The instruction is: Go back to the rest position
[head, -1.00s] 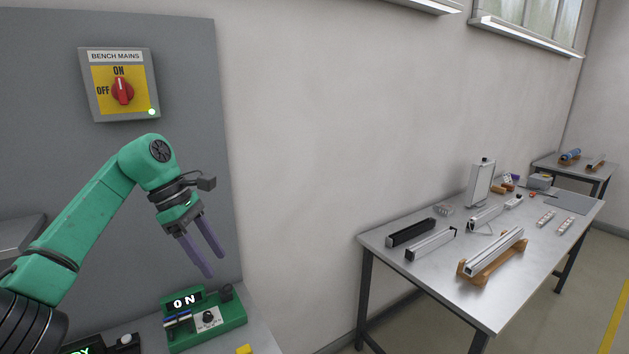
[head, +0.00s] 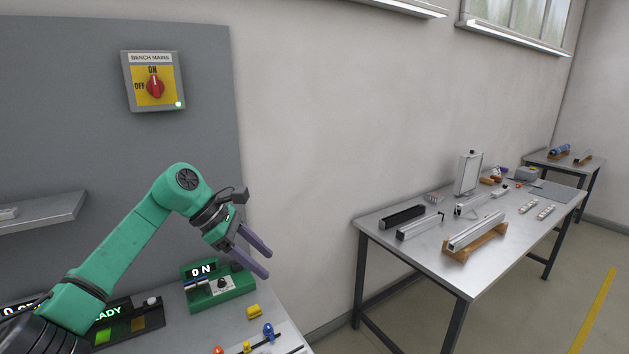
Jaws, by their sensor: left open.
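My left gripper (head: 255,252) is open and empty, with its two purple fingers pointing down and to the right. It hangs in the air in front of the green device with the ON display (head: 201,271), its fingers showing just right of that display. My green left arm (head: 125,243) comes in from the lower left. My right gripper is not in view.
The bench mains switch (head: 155,86) on the grey panel points to ON, its lamp green. A shelf (head: 45,212) juts out at left. A box reading READY (head: 130,322), a yellow block (head: 254,311) and coloured knobs sit on the bench. A metal table (head: 385,253) holds light fixtures.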

